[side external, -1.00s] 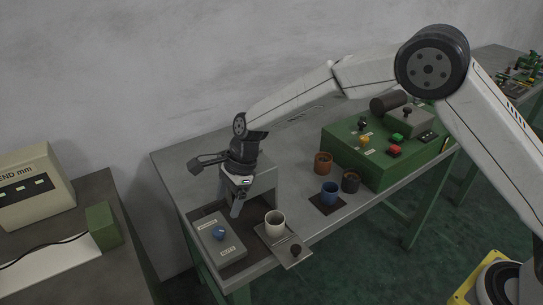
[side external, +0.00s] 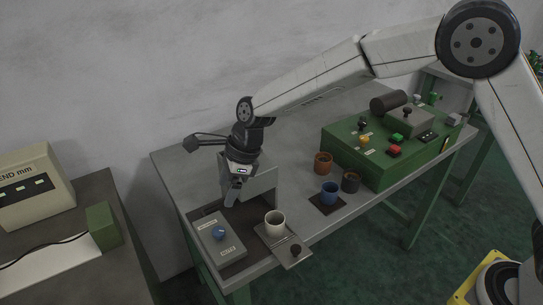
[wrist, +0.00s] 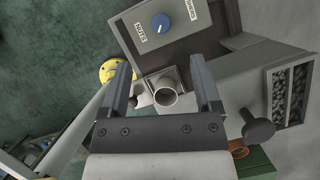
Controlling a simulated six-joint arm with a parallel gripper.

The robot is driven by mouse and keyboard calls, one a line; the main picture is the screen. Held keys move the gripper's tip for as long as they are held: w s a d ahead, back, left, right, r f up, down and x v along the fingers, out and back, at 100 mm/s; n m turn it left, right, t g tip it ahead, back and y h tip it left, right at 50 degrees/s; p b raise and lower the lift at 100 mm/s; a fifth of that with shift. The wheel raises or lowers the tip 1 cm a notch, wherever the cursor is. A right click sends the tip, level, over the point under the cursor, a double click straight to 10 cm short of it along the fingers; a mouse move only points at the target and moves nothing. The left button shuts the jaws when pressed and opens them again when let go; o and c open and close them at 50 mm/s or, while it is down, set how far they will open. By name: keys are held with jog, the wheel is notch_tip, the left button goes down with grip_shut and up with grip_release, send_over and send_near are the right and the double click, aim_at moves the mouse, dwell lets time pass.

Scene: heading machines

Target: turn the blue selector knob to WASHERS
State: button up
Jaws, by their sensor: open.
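The blue selector knob (side external: 219,234) sits on a grey box (side external: 229,250) at the table's near left end. In the wrist view the knob (wrist: 160,23) lies beyond my fingertips, between a NUTS label (wrist: 140,33) on the left and a partly cut-off WASHERS label (wrist: 190,10) on the right. A pale mark shows on the knob; which label it points to is hard to tell. My gripper (side external: 231,199) is above and behind the box, apart from the knob. In the wrist view my gripper (wrist: 160,63) has its fingers apart with nothing held.
A pale cup (side external: 275,225) stands on a small plate right of the knob box. A grey bin block (side external: 262,185) is close behind my gripper. Blue, brown and dark cups and a green control box (side external: 375,158) stand farther right.

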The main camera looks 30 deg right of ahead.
send_near(219, 231)
jog(key=shift+a+f+m, duration=0.15)
jog(key=shift+f+m, duration=0.15)
jog(key=shift+f, duration=0.2)
jog(key=shift+f, duration=0.15)
jog(key=shift+x, duration=3.75)
jog(key=shift+w, duration=0.1)
jog(key=shift+c, duration=0.2)
grip_shut()
